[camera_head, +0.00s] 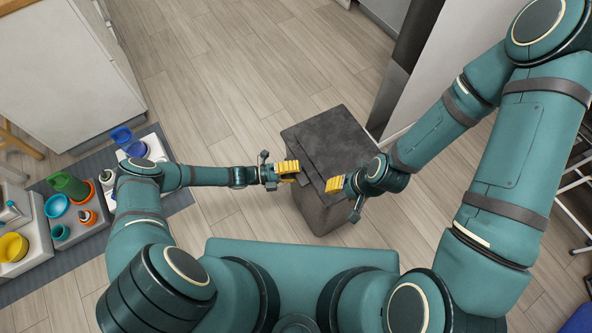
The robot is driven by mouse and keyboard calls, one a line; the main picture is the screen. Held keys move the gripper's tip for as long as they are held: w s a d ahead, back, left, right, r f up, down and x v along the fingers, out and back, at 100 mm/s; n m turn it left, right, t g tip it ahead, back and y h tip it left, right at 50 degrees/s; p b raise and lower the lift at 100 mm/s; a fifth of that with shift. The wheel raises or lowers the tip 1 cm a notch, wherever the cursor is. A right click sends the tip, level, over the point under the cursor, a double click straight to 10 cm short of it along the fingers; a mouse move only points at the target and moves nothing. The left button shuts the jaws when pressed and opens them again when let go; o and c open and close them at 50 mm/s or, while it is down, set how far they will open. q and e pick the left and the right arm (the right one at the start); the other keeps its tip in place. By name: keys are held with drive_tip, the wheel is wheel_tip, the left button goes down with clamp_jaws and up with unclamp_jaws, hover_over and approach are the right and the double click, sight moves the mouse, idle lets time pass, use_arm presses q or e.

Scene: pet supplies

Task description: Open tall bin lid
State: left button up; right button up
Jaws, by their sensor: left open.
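The tall bin (325,215) is a dark grey box standing on the floor in front of me. Its dark, flat lid (335,130) faces up and looks closed, with a seam near its left edge. My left gripper (290,168), with yellow finger pads, is open at the bin's left front side. My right gripper (335,185), also with yellow pads, is over the bin's front right part. The grippers point toward each other, and I see nothing held in either. They hide part of the bin's front edge. I cannot tell whether either touches the bin.
At left, a grey mat (185,197) and white trays hold a green pitcher (68,185), a yellow bowl (12,247) and other colourful items. A white cabinet (65,70) stands at upper left. A pale panel (445,65) stands behind the bin at right. The wooden floor (215,75) beyond is clear.

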use_arm(q)
clamp_jaws()
